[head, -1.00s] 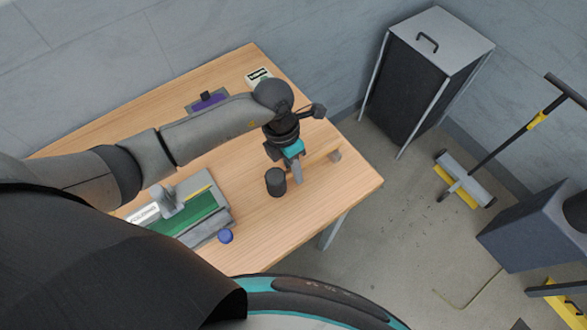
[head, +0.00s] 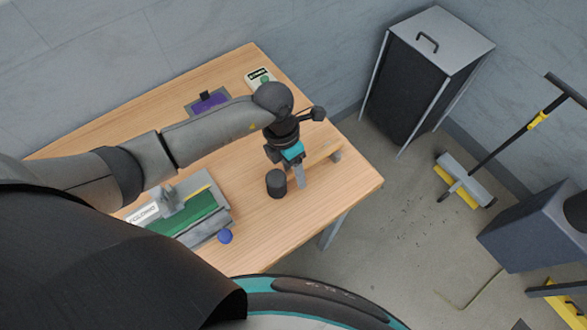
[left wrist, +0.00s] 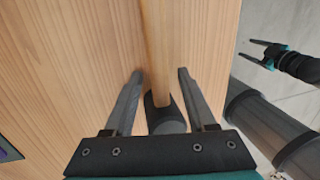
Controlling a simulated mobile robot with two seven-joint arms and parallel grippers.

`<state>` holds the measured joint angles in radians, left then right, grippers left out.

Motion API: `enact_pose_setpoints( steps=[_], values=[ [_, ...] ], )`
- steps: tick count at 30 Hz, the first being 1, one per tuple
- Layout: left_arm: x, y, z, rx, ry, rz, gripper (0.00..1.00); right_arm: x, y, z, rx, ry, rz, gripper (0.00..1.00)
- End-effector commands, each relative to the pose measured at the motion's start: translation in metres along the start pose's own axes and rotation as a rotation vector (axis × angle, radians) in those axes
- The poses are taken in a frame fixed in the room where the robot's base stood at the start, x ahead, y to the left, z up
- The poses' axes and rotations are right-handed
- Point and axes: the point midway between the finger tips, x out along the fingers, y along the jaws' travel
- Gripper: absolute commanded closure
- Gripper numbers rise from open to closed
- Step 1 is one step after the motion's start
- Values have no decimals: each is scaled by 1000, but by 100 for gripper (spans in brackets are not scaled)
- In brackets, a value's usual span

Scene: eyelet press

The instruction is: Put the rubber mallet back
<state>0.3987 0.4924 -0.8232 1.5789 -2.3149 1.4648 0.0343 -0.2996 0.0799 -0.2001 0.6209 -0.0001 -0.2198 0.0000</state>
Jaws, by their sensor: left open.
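The rubber mallet lies near the table's right end. Its dark cylindrical head (head: 276,184) stands on the wood, and its pale wooden handle (head: 322,153) runs toward the upper right. My left gripper (head: 299,177) is open beside the head, pointing down over the handle. In the left wrist view my left gripper's fingers (left wrist: 160,74) stand apart on either side of the handle (left wrist: 155,35), with the mallet head (left wrist: 165,115) close to the palm. I see no finger contact. My right gripper (left wrist: 258,54) shows in the left wrist view, off the table, its fingers apart.
A green-bedded press (head: 205,212) and a blue round piece (head: 225,236) are at the table's front left. A purple-lined tray (head: 208,102) and a small labelled box (head: 259,76) lie at the back. A dark cabinet (head: 405,85) stands beyond the table's right end.

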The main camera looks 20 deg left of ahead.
Motion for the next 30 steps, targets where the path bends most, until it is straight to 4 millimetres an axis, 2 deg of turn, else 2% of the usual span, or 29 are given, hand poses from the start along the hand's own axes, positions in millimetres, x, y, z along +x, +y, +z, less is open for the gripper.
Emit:
enact_pose_setpoints(
  steps=[5,18,24,30],
  values=[
    [-15,0,1,1,-4,2,44,-4,0,0,0,0,0,34],
    [-103,0,1,2,-4,3,44,-5,0,0,0,-1,0,34],
    [-121,0,0,1,-1,1,44,-5,0,0,0,-1,0,34],
    [-123,-1,0,0,1,0,44,-5,0,0,0,-1,0,34]
  ],
)
